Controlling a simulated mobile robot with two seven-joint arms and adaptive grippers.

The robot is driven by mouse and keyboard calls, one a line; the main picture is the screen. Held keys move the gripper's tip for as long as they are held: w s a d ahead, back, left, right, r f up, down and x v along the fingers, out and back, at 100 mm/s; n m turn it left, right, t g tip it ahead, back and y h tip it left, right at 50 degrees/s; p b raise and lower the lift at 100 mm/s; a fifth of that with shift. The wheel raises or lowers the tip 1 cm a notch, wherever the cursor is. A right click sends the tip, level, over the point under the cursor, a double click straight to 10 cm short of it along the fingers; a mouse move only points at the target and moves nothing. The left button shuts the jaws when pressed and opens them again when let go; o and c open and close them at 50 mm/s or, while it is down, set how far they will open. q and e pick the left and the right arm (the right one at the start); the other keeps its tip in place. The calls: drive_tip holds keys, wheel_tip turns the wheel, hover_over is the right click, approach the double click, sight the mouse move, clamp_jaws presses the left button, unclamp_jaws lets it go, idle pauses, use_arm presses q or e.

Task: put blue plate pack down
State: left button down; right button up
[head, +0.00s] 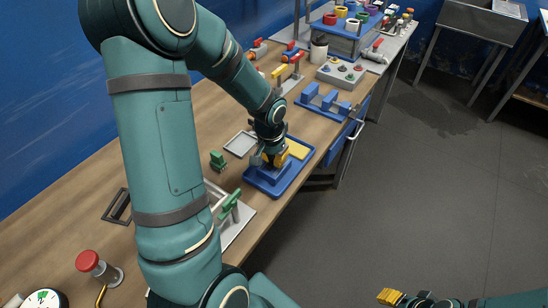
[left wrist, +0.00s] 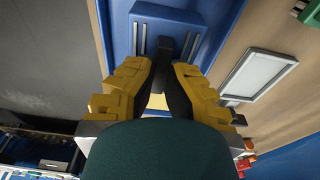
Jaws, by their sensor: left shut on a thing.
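The blue plate pack (head: 267,173) is a blue block with pale slots and a dark handle. It is at the near end of a blue tray (head: 284,190); I cannot tell whether it touches the tray floor. My left gripper (head: 279,158) is above it, with its yellow fingers closed on the dark handle. The left wrist view shows the pack (left wrist: 196,22) beyond the fingertips of my left gripper (left wrist: 168,75). My right gripper (head: 390,297) shows only its yellow fingertips at the bottom right, over the floor.
A yellow pad (head: 298,149) lies at the tray's far end. A pale flat tray (head: 240,144) and a green block (head: 217,160) are to the left. A blue rack (head: 325,101) stands farther back. A green-handled valve (head: 230,205) is nearer. The table edge is close on the right.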

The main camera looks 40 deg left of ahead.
sight(271, 163)
use_arm(q)
drive_tip(key=shift+f, duration=0.1)
drive_tip(key=c, duration=1.1)
unclamp_jaws()
drive_tip(key=shift+c, duration=0.2)
drive_tip(key=shift+r, duration=0.4)
wheel_tip(271, 163, up, 12)
drive_tip(key=s+f+p, duration=0.1)
drive_tip(key=s+p, duration=0.1)
drive_tip(key=p, duration=0.1)
drive_tip(key=w+d+f+h, duration=0.2)
drive_tip(key=d+f+h, duration=0.1)
drive_tip(key=d+f, duration=1.25)
drive_tip(key=s+d+f, duration=0.7)
drive_tip(key=d+f, duration=0.2)
drive_tip(key=d, duration=0.1)
drive_tip(key=shift+d+n+h, duration=0.25)
drive_tip(key=shift+n+h, duration=0.05)
drive_tip(key=shift+h, duration=0.1)
